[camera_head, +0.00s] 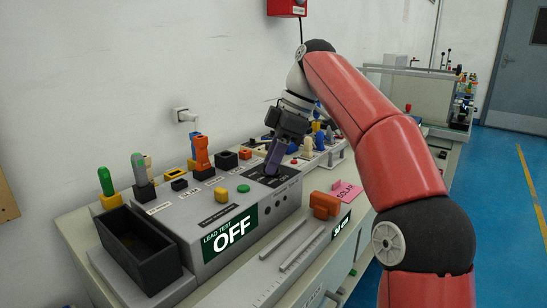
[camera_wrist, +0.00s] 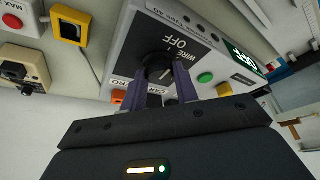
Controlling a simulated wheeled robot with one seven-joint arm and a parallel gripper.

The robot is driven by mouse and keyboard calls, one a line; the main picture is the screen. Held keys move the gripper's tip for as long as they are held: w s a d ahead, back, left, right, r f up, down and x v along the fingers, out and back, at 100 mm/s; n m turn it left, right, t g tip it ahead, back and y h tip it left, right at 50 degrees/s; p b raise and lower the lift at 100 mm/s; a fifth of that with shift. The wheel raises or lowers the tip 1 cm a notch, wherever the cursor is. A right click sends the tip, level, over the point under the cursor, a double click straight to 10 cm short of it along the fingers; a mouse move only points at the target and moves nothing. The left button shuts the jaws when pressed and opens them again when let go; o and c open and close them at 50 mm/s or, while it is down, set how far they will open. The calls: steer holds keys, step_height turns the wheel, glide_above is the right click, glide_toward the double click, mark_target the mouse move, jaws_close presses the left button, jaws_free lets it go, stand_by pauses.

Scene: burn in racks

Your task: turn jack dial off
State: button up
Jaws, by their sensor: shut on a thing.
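A grey test box (camera_head: 180,212) stands on the bench in the head view, its green front display (camera_head: 230,232) reading "LEAD TEST OFF". A black dial plate (camera_head: 262,184) is at the right of its top. My gripper (camera_head: 273,165) reaches down onto this plate. In the wrist view, my gripper (camera_wrist: 160,82) has its two purple fingers closed around the sides of a dark round dial (camera_wrist: 159,66). The plate beside it reads "WIRE" and "OFF". The fingers hide part of the dial and other labels, so I cannot tell its exact setting.
A green button (camera_head: 243,188) and a yellow one (camera_head: 221,195) sit left of the dial plate. An open black bin (camera_head: 139,247) is at the box's left end.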

steer(key=shift+n, duration=0.3)
steer(key=o, duration=1)
